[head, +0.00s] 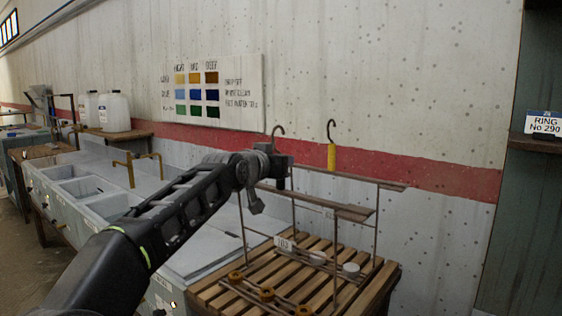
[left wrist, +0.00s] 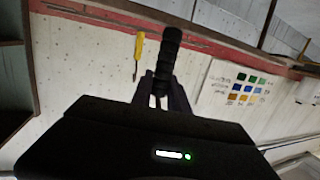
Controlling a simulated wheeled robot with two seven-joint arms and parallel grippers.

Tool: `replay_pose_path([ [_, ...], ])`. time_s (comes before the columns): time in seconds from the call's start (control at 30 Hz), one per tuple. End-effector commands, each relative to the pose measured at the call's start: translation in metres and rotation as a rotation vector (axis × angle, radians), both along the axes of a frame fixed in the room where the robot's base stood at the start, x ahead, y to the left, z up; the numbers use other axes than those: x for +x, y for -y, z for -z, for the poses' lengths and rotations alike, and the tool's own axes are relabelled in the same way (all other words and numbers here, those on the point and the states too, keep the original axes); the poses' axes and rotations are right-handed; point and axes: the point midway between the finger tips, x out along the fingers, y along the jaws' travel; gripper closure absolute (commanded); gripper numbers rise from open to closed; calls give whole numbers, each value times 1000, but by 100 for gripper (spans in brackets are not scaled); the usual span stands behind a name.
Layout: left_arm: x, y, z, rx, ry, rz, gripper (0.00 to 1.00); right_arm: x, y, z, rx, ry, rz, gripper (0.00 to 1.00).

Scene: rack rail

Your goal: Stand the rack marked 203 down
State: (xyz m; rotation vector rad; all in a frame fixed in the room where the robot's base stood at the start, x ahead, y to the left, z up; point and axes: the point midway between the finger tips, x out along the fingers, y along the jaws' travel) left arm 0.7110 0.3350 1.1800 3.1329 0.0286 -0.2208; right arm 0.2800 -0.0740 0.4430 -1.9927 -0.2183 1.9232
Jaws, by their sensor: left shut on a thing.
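My left gripper (head: 277,172) is shut on the dark grip (left wrist: 168,55) of a hooked handle, whose hook rises above the fingers in the head view. Below it is a thin brown metal rack with a white tag (head: 284,243) that seems to read 203; its first digit is unclear. Brown ring-like pieces (head: 267,294) are along its low front bar. The rack is over a slatted wooden stand (head: 330,291); I cannot tell whether its feet touch the slats. My right gripper is in neither view.
A second hook with a yellow grip (head: 331,157) rises close behind, and also shows in the left wrist view (left wrist: 139,50). Pale round pieces (head: 351,269) are low near the back. Grey sinks (head: 85,187) are left; a dark shelf unit (head: 520,220) is right.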

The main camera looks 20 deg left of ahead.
Motion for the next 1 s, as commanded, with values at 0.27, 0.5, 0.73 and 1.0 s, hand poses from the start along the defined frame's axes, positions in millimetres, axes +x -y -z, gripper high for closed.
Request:
replay_pose_path([
  [0.27,-1,0,-3,0,6,0,100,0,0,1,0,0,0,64],
  [0.5,-1,0,1,0,6,0,100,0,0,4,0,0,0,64],
  [0.73,-1,0,4,0,6,0,100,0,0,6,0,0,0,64],
  [1.0,0,0,5,0,4,0,62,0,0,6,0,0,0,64],
])
